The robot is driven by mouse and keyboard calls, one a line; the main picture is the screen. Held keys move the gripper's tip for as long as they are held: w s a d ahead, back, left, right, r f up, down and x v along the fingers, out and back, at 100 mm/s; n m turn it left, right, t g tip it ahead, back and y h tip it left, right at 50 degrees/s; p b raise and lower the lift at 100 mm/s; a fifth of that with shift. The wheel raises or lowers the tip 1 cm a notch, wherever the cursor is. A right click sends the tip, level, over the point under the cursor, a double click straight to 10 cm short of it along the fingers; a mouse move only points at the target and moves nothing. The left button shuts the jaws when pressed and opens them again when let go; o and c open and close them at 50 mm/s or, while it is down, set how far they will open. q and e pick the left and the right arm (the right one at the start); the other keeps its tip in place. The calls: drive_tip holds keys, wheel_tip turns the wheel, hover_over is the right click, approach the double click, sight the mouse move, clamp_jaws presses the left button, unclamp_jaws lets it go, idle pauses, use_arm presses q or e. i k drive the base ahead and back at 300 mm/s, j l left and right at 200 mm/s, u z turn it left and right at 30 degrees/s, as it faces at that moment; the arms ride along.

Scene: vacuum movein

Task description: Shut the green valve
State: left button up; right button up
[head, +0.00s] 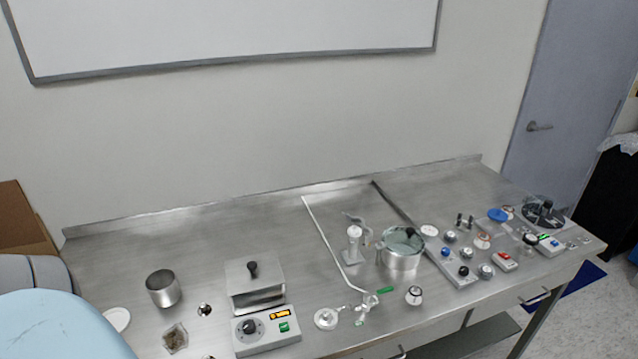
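A small green valve handle (385,290) shows near the front middle of the steel bench. It sticks out to the right from a pale metal or glass fitting (368,299). A thin white tube (333,241) runs from the back of the bench down toward this fitting. The handle is too small to tell whether the valve is open or shut. Neither of my grippers is in the head view.
On the steel bench (210,248), a hotplate (270,326) and metal cup (163,289) stand left of the valve. A lidded pot (400,257) stands behind it. A round knob (414,295) is close right. Control boxes crowd the right end; the back left is bare.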

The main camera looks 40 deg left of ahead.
sight(366, 296)
drive_tip(key=u, duration=0.75)
